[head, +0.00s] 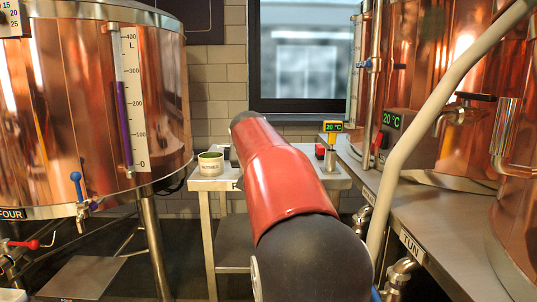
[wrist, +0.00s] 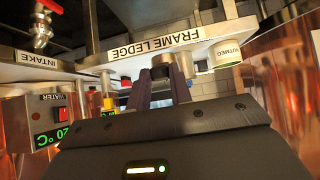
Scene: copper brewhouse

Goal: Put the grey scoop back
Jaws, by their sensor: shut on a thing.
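In the wrist view my gripper (wrist: 162,77) has its two dark purple fingers closed on a small grey, rounded piece. I take this piece to be the grey scoop (wrist: 162,60); only a short part shows between the fingertips, and the rest is hidden. The gripper is close to a steel ledge (wrist: 112,57) labelled FRAME LEDGE, which appears upside down in this view. I cannot tell whether the scoop touches the ledge. In the head view my red arm reaches toward the steel table at the back and hides the gripper and the scoop.
A cream tin with a green rim (head: 209,164) stands on the back table (head: 205,184), left of my arm. A yellow thermometer (head: 332,140) stands to the right. Copper vessels flank both sides, and a pale hose (head: 415,120) runs down close to my arm's right.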

